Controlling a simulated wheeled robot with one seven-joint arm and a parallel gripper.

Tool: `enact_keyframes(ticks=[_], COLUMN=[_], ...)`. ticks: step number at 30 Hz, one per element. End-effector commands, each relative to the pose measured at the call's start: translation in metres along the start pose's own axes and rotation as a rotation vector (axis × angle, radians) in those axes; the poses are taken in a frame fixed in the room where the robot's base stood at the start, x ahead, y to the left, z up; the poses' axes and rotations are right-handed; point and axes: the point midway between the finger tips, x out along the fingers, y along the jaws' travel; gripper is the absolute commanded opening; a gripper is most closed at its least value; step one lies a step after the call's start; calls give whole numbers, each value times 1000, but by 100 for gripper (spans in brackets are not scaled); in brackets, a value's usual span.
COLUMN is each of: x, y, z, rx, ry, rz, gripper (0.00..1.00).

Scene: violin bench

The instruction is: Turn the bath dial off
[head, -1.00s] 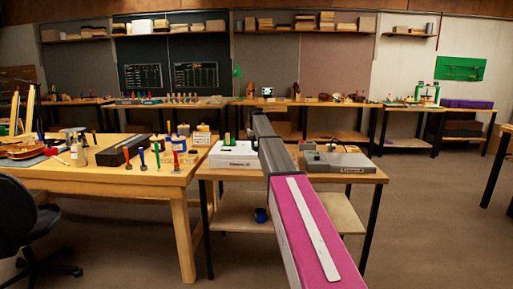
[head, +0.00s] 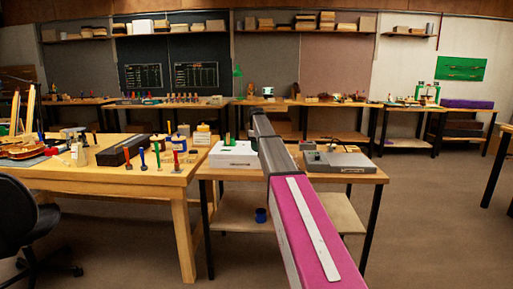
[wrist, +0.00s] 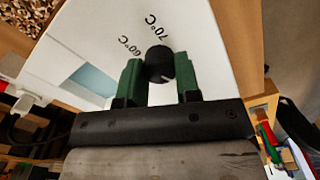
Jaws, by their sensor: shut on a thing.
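The bath is a white box (head: 232,154) on the middle bench in the head view. The wrist view shows its white top panel (wrist: 203,40), with a pale blue area to the left. The bath dial (wrist: 159,63) is a round black knob on that panel, between printed "60°C" and "70°C" marks. My gripper (wrist: 158,74) has its two green fingers on either side of the dial and is shut on it. The dial's pointer is too dark to read.
A grey device (head: 340,162) stands on the same bench (head: 210,172), right of my arm. The left workbench (head: 100,180) holds bottles, coloured-handled tools and a violin. A black chair (head: 25,225) stands at the left.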

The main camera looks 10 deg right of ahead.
Motion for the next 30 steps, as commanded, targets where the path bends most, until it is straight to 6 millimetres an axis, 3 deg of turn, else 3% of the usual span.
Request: enact_keyframes(ticks=[12,27,28,30], x=[0,1,1,0], y=[-1,-1,-1,-1], z=[0,0,0,0], rx=[-159,-174,-174,-174], ry=[-1,-1,-1,-1], rz=[-1,-1,-1,-1], gripper=[7,7,41,56])
